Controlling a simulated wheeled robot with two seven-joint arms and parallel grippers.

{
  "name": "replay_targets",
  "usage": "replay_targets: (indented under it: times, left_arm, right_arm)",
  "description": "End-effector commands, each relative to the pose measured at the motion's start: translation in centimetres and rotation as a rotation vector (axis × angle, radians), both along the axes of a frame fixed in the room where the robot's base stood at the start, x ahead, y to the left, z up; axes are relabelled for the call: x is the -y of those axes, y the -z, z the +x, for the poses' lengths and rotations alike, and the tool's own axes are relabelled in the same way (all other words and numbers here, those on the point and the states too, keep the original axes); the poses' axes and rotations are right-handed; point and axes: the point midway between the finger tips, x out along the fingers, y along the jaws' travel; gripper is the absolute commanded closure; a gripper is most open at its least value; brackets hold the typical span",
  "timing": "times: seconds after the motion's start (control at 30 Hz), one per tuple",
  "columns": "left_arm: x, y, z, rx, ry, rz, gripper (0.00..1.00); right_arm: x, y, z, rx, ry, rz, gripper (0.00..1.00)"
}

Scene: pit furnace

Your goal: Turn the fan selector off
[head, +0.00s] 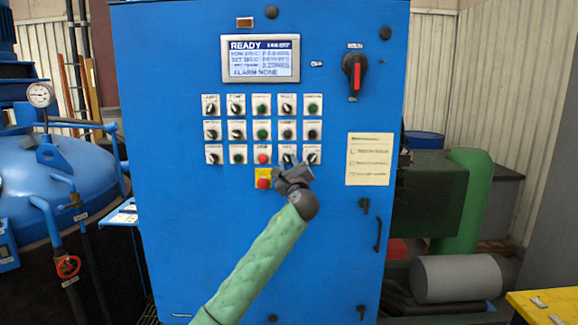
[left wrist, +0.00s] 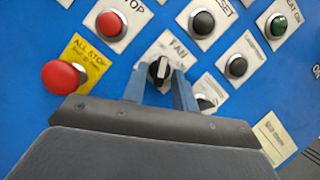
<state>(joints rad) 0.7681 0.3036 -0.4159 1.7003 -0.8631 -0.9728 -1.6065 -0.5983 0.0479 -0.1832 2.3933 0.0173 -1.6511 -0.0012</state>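The fan selector is a black knob with a pale mark on a white plate marked FAN. It shows in the left wrist view (left wrist: 159,70) and, partly covered, in the head view (head: 288,157), in the bottom control row right of the red stop button (head: 263,158). My left gripper (head: 284,172) is at the panel just below it. In the left wrist view its two blue fingers (left wrist: 159,88) stand either side of the knob, with gaps visible; contact cannot be told. The knob's set position is not readable. My right gripper is not in view.
The yellow-backed red ALL STOP button (left wrist: 63,77) is close beside the left finger. Another black control (left wrist: 205,104) is partly hidden by the other finger. The blue cabinet (head: 190,230) also carries a display (head: 260,58) reading READY and a red-handled switch (head: 355,73).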

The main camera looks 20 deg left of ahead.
Motion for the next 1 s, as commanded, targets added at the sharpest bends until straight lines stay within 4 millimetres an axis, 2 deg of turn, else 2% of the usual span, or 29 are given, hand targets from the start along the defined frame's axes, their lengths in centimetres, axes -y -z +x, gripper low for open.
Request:
replay_targets:
  times: [0.3, 0.43, 0.47, 0.57, 0.8, 1.0]
  left_arm:
    - [0.1, 0.1, -0.1, 0.000, 0.000, 0.001, 0.67]
    - [0.5, 0.5, -0.8, 0.001, 0.002, 0.001, 0.67]
    - [0.7, 0.7, -1.1, 0.001, 0.003, 0.000, 0.67]
    - [1.4, 1.3, -2.4, 0.000, 0.002, 0.000, 0.67]
    - [2.9, 2.4, -5.3, 0.000, 0.001, 0.000, 0.67]
    - [3.4, 2.6, -6.4, 0.000, 0.000, 0.001, 0.67]
  right_arm:
    - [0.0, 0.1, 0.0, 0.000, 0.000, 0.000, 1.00]
    - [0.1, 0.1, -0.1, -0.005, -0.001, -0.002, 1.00]
    - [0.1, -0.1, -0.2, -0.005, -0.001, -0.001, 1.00]
    - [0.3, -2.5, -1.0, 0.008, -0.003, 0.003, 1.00]
    - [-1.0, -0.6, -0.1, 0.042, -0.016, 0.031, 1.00]
    - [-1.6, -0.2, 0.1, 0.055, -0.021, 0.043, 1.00]
